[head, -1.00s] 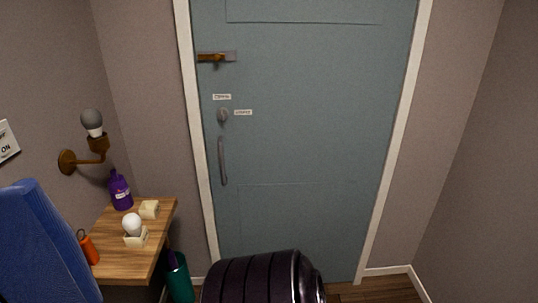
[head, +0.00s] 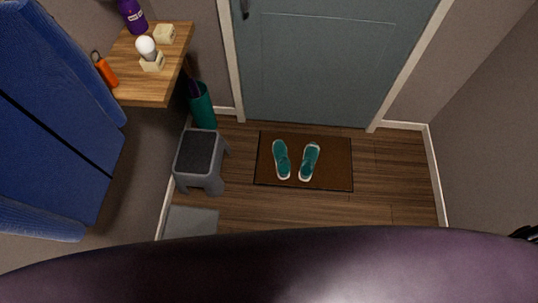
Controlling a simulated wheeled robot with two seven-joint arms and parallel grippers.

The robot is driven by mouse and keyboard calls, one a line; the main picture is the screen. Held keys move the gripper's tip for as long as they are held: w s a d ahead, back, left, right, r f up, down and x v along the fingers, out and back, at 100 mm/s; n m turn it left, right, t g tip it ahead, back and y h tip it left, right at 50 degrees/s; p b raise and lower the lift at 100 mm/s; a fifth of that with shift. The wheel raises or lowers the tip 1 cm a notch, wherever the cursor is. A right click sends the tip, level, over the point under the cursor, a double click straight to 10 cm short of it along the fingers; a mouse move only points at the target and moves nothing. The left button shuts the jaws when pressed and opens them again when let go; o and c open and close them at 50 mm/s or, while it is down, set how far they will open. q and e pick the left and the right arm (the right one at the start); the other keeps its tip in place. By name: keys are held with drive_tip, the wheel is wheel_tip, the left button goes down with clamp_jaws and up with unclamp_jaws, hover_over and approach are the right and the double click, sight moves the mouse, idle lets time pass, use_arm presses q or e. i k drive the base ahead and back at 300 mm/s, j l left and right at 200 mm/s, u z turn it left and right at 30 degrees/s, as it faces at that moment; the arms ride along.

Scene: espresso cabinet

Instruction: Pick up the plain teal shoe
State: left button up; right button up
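Two teal shoes with pale rims lie side by side on a brown doormat in front of the door: a left one (head: 282,159) and a right one (head: 309,161). They are apart from each other, with their lengths running roughly away from me. At this size I cannot tell which one is plain and which is marked. Neither of my grippers shows clearly. Only a small dark piece shows at the right edge of the head view, and I cannot tell what it is. Nothing of mine touches the shoes.
The doormat (head: 336,178) lies before the teal door (head: 330,60). A grey step stool (head: 199,160) stands left of it, near a teal bin (head: 202,108). A wooden shelf (head: 145,84) holds small items. Bare wood floor lies right of the mat.

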sight(280, 150)
drive_tip(key=z, duration=0.35)
drive_tip(key=i+l, duration=0.35)
drive_tip(key=i, duration=0.2)
drive_tip(key=i+l+u, duration=0.15)
drive_tip(key=i+l, duration=0.2)
drive_tip(key=i, duration=0.25)
drive_tip(key=u, duration=1.5)
drive_tip(key=l, duration=0.1)
